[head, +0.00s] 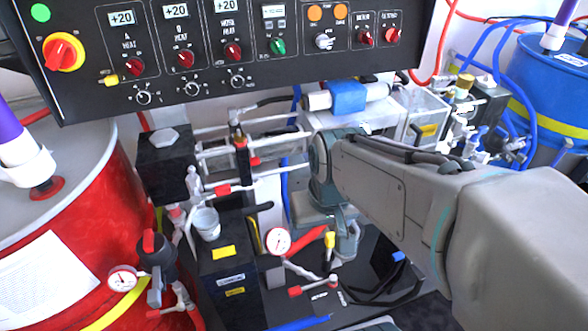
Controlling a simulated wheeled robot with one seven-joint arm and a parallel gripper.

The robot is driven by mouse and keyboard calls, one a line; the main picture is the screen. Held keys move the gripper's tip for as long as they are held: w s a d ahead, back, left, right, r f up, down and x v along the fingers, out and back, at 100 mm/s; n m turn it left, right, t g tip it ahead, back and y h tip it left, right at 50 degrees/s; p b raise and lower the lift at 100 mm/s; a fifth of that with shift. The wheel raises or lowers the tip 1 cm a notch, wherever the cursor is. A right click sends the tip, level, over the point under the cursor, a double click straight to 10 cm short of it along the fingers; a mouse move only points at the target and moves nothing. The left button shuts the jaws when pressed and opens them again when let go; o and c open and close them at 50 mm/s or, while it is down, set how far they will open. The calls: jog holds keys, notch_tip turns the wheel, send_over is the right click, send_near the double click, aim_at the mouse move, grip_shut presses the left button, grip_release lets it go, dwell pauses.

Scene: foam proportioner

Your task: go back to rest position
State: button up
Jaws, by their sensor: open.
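My arm reaches in from the right edge, and its grey-teal wrist is near the middle of the head view. My gripper (326,236) hangs below the wrist, partly hidden by it, and is open. Its fingertips are hard to make out. It is close to a red lever (306,241) with a yellow end and a pressure gauge (277,240). I cannot tell whether it touches them. I see nothing held in it.
A black control panel (215,75) with knobs spans the top. A red drum (60,220) stands left and a blue drum (545,85) right.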

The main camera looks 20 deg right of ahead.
jog(key=shift+s+r, duration=0.1)
jog(key=shift+s, duration=0.2)
jog(key=shift+r, duration=0.15)
